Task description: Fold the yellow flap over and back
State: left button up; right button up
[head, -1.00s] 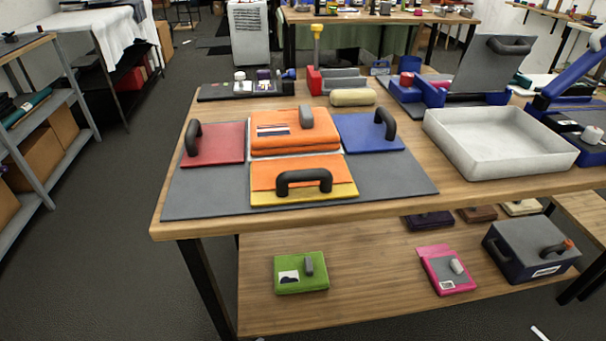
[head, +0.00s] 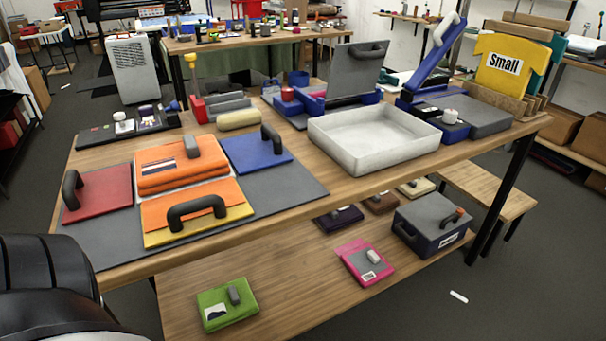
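The yellow flap (head: 190,236) lies flat at the front of the grey mat (head: 278,208) on the wooden table. A black arched handle (head: 197,208) stands on it, and an orange sheet (head: 158,214) covers its rear part. Behind it is an orange folded stack (head: 165,179) with a grey grip (head: 192,147) on top. A red flap (head: 104,191) lies to the left and a blue flap (head: 252,153) to the right, each with a black handle. A black and grey part of my own body fills the lower left corner. Neither gripper is in view.
A white tray (head: 345,151) stands right of the mat. A beige roll (head: 238,119) lies behind the blue flap. A heat press (head: 450,105) and a yellow shirt shape (head: 507,68) marked "Small" are farther right. The lower shelf (head: 290,283) holds green, pink and dark items.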

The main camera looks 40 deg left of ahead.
aim_at(177, 229)
jog(key=z, duration=0.8)
jog(key=k, duration=0.85)
jog(key=u, duration=1.35)
